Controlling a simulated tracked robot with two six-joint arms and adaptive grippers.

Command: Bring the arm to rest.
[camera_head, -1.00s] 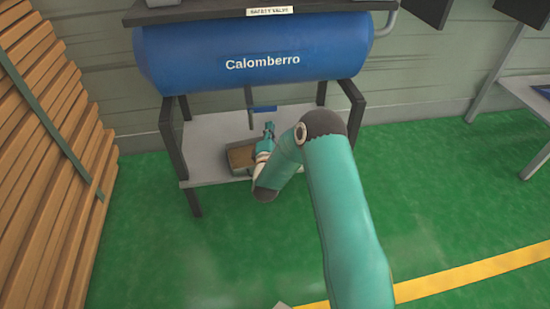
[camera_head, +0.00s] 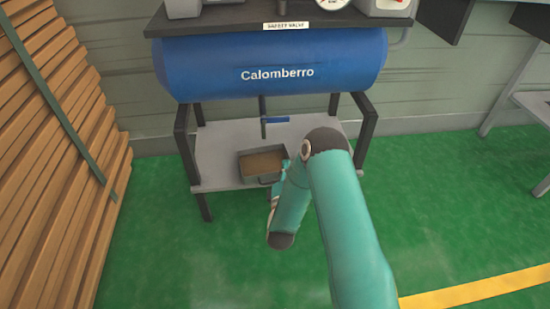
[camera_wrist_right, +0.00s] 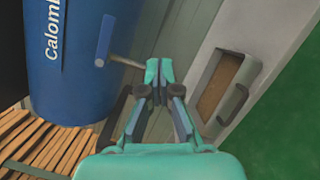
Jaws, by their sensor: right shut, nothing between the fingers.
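My right arm reaches in from the bottom right in the head view, its teal links bent toward the stand. My right gripper (camera_head: 277,187) is mostly hidden behind my own arm, just in front of the stand's shelf, by the right side of the tray. In the right wrist view the right gripper (camera_wrist_right: 160,72) is shut and empty, its fingertips together. The tray (camera_wrist_right: 225,88) lies to its right there, apart from the fingers. My left gripper does not show in either view.
A blue tank (camera_head: 270,62) marked "Calomberro" sits on a dark frame. A valve with a blue handle (camera_head: 277,119) hangs below it. The metal tray (camera_head: 263,165) with brown contents rests on the grey shelf (camera_head: 215,142). Stacked planks (camera_head: 50,150) stand left. Green floor (camera_head: 450,210) is clear at right.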

